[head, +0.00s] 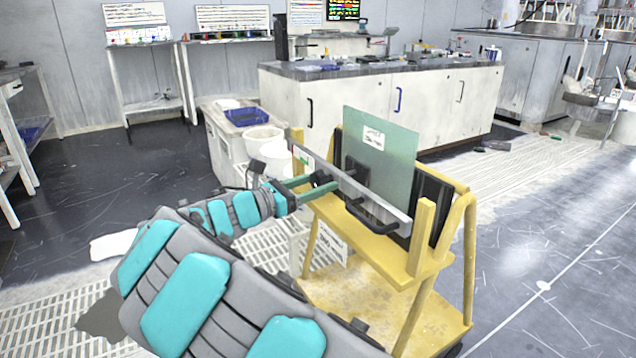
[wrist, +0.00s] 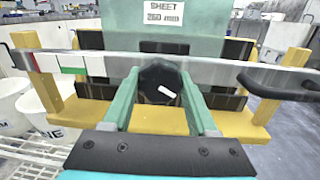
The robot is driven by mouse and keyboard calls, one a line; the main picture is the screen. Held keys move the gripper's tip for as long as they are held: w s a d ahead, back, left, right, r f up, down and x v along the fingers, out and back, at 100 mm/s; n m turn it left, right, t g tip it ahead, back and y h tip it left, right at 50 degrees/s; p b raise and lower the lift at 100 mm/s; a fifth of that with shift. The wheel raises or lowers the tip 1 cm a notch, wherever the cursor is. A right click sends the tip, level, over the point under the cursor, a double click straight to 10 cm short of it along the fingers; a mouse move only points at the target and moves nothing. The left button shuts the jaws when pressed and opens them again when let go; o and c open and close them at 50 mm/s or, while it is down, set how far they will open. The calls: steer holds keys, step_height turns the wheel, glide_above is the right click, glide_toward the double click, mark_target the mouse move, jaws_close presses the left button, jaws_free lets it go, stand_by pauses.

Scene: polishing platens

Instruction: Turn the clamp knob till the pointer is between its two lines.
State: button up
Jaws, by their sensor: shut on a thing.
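The black clamp knob (wrist: 158,80) sits at the front of a grey metal clamp bar (wrist: 222,73) in the wrist view. A short white mark (wrist: 167,91) on its face slants down to the right. My gripper (wrist: 160,76) has its two green fingers on either side of the knob and is shut on it. A red, white and green strip (wrist: 70,64) lies on the bar's left part; I cannot make out a pointer or two lines there. In the head view my gripper (head: 309,187) reaches the bar (head: 385,203) from the left.
A green sheet (head: 393,150) with a white label stands upright behind the bar on a yellow stand (head: 383,247). A black handle (wrist: 285,84) projects from the bar, right of the knob. White buckets (head: 264,140) stand left of the stand. Open floor (head: 545,250) lies right.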

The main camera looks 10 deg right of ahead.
steer(key=shift+w+a+m+b, duration=0.15)
steer(key=shift+m+b, duration=0.35)
steer(key=shift+m, duration=1.9)
steer(key=shift+r, duration=0.1)
steer(key=o, duration=1.4)
steer(key=shift+h, duration=0.3)
steer(key=shift+c, duration=0.2)
steer(key=v, duration=0.7)
steer(key=shift+a+p, duration=0.3)
